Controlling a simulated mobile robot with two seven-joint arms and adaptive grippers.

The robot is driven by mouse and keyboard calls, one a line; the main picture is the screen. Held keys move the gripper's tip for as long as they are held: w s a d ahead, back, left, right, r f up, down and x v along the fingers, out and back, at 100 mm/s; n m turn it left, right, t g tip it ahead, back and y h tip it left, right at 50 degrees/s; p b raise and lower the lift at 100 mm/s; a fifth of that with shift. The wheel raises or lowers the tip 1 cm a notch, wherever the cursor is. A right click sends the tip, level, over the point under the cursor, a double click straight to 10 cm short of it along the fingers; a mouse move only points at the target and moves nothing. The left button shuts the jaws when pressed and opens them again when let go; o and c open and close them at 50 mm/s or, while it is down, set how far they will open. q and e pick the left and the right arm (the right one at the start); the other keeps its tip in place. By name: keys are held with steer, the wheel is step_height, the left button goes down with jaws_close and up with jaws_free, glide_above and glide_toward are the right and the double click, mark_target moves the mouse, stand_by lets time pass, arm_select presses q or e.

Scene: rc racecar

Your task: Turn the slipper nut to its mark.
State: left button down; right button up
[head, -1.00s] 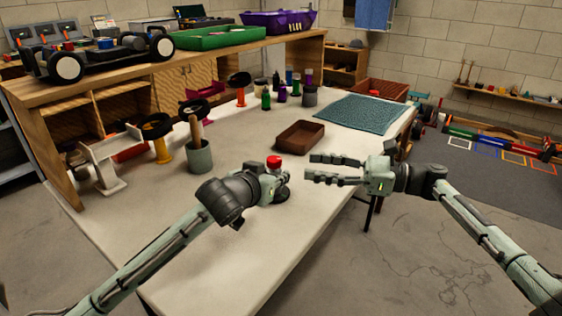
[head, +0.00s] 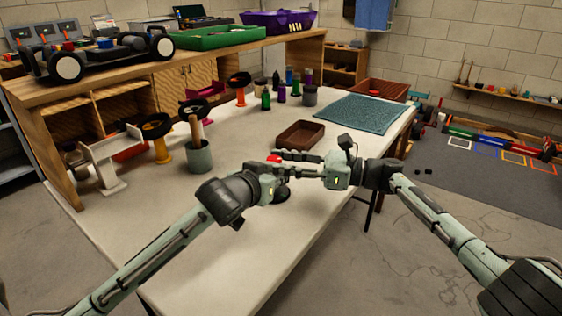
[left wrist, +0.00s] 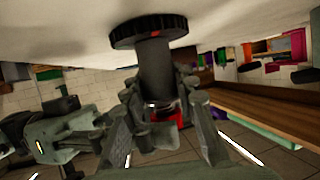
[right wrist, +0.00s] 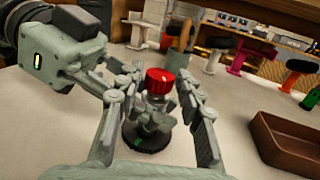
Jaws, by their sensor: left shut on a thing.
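The red slipper nut (right wrist: 160,82) tops a short upright grey post (left wrist: 155,70) on a round black base (right wrist: 148,140). The base stands on the table. The nut also shows in the head view (head: 273,159), partly covered by a right finger. My left gripper (left wrist: 158,98) is shut on the post below the nut. My right gripper (right wrist: 158,92) is open, with its fingers on either side of the nut; I see gaps beside it. Whether either is the mark, I cannot tell.
A brown tray (head: 300,134) lies just beyond the grippers. A grey cup (head: 199,157) with a wooden handle in it stands to the left. The near table top is clear.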

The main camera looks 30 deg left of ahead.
jaws_close()
steer(key=shift+f, duration=0.1)
steer(key=shift+t, duration=0.3)
steer(key=shift+f+m+t, duration=0.1)
steer(key=shift+m+t, duration=0.2)
steer(key=shift+m, duration=0.1)
steer(key=shift+s+m+t, duration=0.2)
steer(key=shift+m+t, duration=0.75)
steer(key=shift+t, duration=0.55)
steer(key=shift+s+m+t, duration=0.15)
steer(key=shift+m+t, duration=0.8)
steer(key=shift+t, duration=0.55)
steer(key=shift+o, duration=2.2)
jaws_free()
steer(key=shift+r, duration=0.2)
